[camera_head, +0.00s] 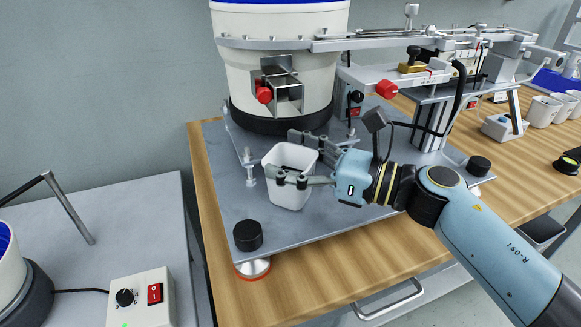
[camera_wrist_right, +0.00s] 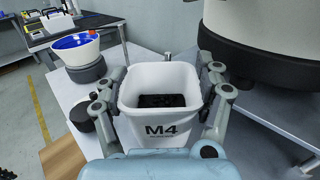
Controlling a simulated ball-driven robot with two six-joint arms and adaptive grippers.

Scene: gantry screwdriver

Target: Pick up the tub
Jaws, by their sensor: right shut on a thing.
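The white tub (camera_head: 289,192) is on the grey base plate at the front of the feeder machine in the head view; I cannot tell whether it touches the plate. In the right wrist view the tub (camera_wrist_right: 158,82) is upright, marked M4, with dark small parts at its bottom. My right gripper (camera_head: 290,157) reaches it from the right, with one finger on the near side and one on the far side. It is shut on the tub, and in the wrist view (camera_wrist_right: 162,92) the fingers press on both side walls. My left gripper is not in view.
The large white bowl feeder (camera_head: 280,70) stands right behind the tub. A black foot (camera_head: 247,235) is at the plate's front corner. A control box (camera_head: 140,298) sits on the grey table at left. More white tubs (camera_head: 542,110) stand at the far right.

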